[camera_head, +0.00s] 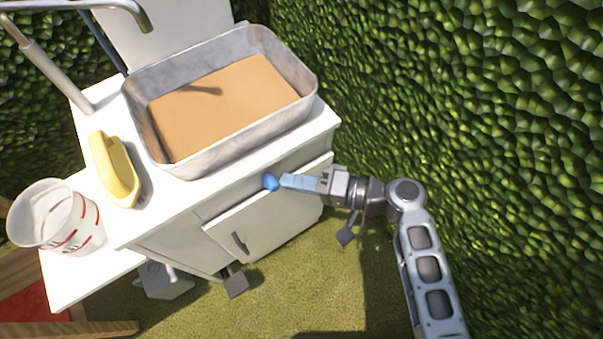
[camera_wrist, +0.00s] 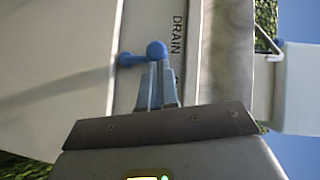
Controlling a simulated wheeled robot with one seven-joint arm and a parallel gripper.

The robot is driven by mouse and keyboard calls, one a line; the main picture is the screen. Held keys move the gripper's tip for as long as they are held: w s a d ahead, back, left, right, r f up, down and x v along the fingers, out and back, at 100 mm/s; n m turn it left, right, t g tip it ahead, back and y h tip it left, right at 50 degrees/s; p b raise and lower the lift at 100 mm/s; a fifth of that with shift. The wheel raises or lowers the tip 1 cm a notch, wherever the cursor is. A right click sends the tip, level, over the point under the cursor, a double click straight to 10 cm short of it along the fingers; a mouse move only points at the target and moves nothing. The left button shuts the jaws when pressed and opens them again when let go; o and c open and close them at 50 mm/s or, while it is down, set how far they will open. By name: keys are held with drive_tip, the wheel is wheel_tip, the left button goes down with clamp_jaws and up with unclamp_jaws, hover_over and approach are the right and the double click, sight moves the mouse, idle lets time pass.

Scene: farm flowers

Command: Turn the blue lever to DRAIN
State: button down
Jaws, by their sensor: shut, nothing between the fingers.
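The blue lever (camera_head: 270,182) is on the upper front of the white cabinet (camera_head: 225,205), below the basin. In the wrist view the lever (camera_wrist: 157,50) has a round knob, with a blue stem running left from it. The printed word DRAIN (camera_wrist: 178,35) is just right of the knob. My gripper (camera_head: 284,181) is shut and empty, reaching in from the right. In the wrist view my gripper's fingertips (camera_wrist: 158,68) are together right at the knob; I cannot tell whether they touch it.
A metal basin (camera_head: 146,125) of brown liquid sits on the cabinet. A yellow-handled object (camera_head: 115,168) and a clear measuring cup (camera_head: 58,215) stand left. A faucet (camera_head: 100,4) overhangs the top left. The cabinet door handle (camera_head: 239,242) is below. A hedge (camera_head: 480,120) fills the right.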

sight(273, 188)
drive_tip(key=shift+s+a+r+n+h+p, duration=0.35)
drive_tip(key=shift+a+r+n+h+p, duration=0.2)
drive_tip(key=shift+h, duration=0.25)
drive_tip(key=shift+s+a+n+t+h+p, duration=0.3)
drive_tip(key=shift+s+a+n+h+p, duration=0.2)
drive_tip(key=shift+a+n+h+p, duration=0.35)
drive_tip(key=shift+d+h, duration=0.1)
drive_tip(key=shift+h, duration=0.15)
drive_tip(key=shift+s+a, duration=0.15)
drive_tip(key=shift+a, duration=0.05)
drive_tip(key=shift+s+a, duration=0.15)
